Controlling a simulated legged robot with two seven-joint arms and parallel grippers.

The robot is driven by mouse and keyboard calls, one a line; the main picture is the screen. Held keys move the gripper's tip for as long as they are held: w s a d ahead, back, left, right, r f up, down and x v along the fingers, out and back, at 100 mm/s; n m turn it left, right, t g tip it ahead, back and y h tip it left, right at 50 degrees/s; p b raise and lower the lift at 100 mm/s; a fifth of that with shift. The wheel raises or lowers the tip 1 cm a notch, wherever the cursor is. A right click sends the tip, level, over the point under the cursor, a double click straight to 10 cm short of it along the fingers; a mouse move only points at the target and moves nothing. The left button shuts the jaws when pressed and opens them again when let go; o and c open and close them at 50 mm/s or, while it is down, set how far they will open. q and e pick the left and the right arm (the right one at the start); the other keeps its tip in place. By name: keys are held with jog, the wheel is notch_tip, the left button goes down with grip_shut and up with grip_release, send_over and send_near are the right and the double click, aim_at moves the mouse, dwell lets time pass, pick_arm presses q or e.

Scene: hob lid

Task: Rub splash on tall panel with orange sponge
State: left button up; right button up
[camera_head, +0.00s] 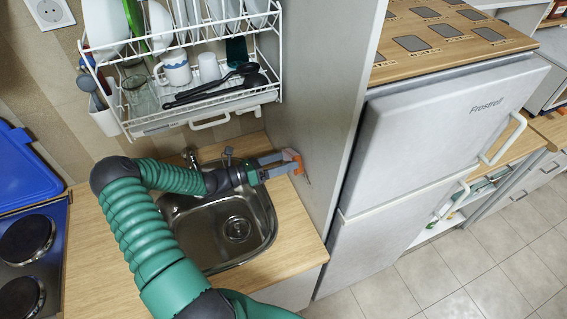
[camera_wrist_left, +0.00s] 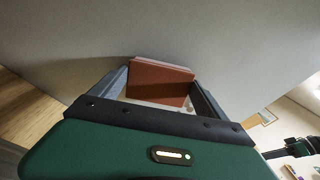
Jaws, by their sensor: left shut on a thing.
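The tall panel (camera_head: 318,100) is the grey upright side between the sink counter and the fridge; it also fills much of the left wrist view (camera_wrist_left: 230,45). My left gripper (camera_head: 283,163) is shut on the orange sponge (camera_head: 292,157), which sits between its fingers in the left wrist view (camera_wrist_left: 160,82). The sponge's far face is at the panel and appears to touch it, low down above the counter. A small dark mark shows on the panel just beside the sponge; I cannot tell if it is the splash.
The steel sink (camera_head: 215,235) and its tap (camera_head: 190,157) lie under my left forearm. A white dish rack (camera_head: 195,95) with dishes hangs above. The hob (camera_head: 35,250) with its raised blue lid (camera_head: 25,170) is at left. The fridge (camera_head: 430,130) stands right of the panel.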

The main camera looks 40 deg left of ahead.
pick_arm(q)
jog(key=shift+s+a+r+p, duration=0.1)
jog(key=shift+s+a+p, duration=0.2)
jog(key=shift+s, duration=0.2)
jog(key=p+v, duration=0.1)
jog(key=v, duration=0.3)
jog(key=shift+s+a, duration=0.1)
jog(key=shift+s, duration=0.3)
jog(key=v, duration=0.3)
jog(key=shift+p, duration=0.35)
jog(key=shift+w, duration=0.1)
